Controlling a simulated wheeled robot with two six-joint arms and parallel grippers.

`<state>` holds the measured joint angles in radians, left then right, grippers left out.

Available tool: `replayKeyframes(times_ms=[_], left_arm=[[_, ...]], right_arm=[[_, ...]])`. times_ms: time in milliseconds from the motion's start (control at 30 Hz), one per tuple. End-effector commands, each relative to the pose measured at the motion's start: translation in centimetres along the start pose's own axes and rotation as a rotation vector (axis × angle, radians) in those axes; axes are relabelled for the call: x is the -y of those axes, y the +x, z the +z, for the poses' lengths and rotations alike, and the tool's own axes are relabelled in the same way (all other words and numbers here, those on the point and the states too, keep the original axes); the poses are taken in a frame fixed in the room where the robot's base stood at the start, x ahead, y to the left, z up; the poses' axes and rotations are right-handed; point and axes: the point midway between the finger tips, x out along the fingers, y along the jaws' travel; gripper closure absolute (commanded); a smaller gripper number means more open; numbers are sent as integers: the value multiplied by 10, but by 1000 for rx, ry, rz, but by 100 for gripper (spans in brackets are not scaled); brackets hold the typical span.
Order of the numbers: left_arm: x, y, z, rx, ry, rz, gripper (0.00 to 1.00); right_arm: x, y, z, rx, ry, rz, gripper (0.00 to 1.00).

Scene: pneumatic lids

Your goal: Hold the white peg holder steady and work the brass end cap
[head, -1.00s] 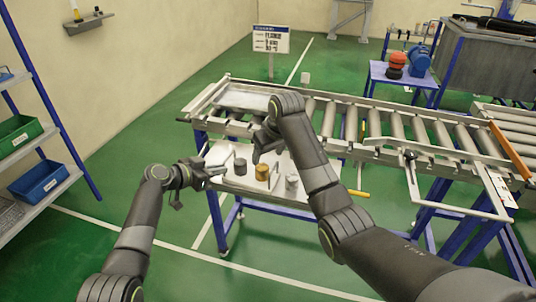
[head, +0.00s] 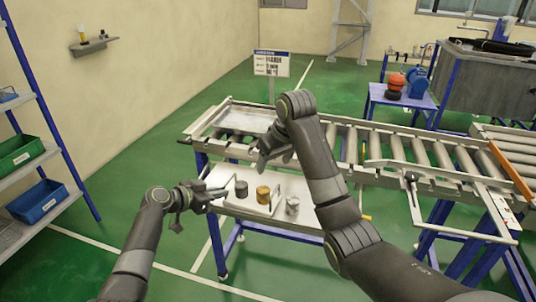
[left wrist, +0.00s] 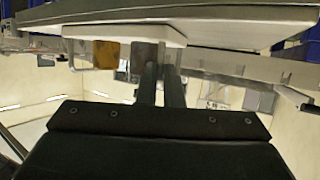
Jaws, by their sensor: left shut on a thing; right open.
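The white peg holder (head: 250,207) lies on the near table beside the roller conveyor. My left gripper (head: 217,192) is shut on the holder's left side. In the left wrist view its fingers (left wrist: 162,85) close on a part of the white holder (left wrist: 120,32), with the brass cap (left wrist: 105,53) nearby. My right gripper (head: 265,160) is open and empty above the brass cap, apart from it.
The roller conveyor (head: 395,148) runs behind and to the right, with a metal tray (head: 240,119) at its left end. A shelf with a blue bin (head: 38,201) and a green bin (head: 20,151) stands at the left. Green floor is open in front.

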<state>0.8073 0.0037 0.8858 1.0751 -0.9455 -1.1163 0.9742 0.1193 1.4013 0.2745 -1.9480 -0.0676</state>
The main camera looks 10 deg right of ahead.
Motion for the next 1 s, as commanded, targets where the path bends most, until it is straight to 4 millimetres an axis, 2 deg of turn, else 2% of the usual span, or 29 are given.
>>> replayKeyframes(times_ms=[33, 200, 467, 633, 767, 1000], left_arm=[[-1, 0, 0, -1, -1, 2, 89], [0, 0, 0, -1, 0, 1, 68], [0, 0, 0, -1, 0, 0, 68], [1, -7, -1, -2, 2, -2, 68], [1, -20, 0, -3, 2, -2, 68], [1, -57, 0, -1, 2, -2, 68]], right_arm=[[0, 0, 0, 0, 0, 0, 37], [0, 0, 0, 0, 0, 0, 37], [0, 1, 0, 0, 0, 0, 37], [0, 1, 0, 0, 0, 0, 37], [0, 1, 0, 0, 0, 0, 37], [0, 1, 0, 0, 0, 0, 37]])
